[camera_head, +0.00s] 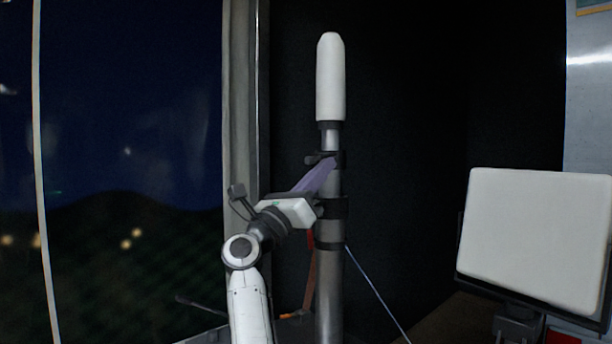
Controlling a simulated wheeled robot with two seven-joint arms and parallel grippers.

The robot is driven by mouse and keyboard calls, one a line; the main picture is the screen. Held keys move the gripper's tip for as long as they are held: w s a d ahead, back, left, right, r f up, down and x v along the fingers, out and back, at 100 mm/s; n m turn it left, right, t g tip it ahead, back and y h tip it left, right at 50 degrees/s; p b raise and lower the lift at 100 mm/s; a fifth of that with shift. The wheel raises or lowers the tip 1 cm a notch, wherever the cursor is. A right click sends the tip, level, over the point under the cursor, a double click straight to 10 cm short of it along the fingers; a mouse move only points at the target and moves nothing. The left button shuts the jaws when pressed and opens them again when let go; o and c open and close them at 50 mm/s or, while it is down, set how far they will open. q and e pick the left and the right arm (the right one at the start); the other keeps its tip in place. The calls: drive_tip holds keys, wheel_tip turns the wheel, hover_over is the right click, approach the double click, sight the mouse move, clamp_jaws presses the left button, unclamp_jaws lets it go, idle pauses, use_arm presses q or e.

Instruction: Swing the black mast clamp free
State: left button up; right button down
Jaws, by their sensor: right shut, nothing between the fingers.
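A grey mast (329,295) stands upright near the middle, topped by a white cylinder (330,78). A black clamp (326,159) with a part sticking out to the left is around the mast below the cylinder. Lower black bands (334,208) also ring the mast; I cannot tell which black fitting is the one named in the task. A purple flat piece (317,178) slants down-left from the clamp and passes behind my gripper. My right gripper (317,206) is shut and empty, its fingertips at the mast beside the bands; contact is unclear. My left gripper is out of view.
A white square panel (535,238) on a black mount stands at the right. A thin blue line (376,291) runs from the mast down to the right. A grey door frame (240,110) stands left of the mast, with dark night outside. An orange strip (310,270) hangs behind the mast.

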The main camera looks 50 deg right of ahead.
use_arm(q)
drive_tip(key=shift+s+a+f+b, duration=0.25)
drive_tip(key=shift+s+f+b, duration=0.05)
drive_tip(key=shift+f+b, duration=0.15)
use_arm(e)
wheel_tip(320, 180, up, 6)
drive_tip(key=w, duration=0.1)
drive_tip(key=shift+w+d+r, duration=0.15)
drive_tip(key=shift+w, duration=0.05)
drive_tip(key=shift+r, duration=0.1)
idle(0.6)
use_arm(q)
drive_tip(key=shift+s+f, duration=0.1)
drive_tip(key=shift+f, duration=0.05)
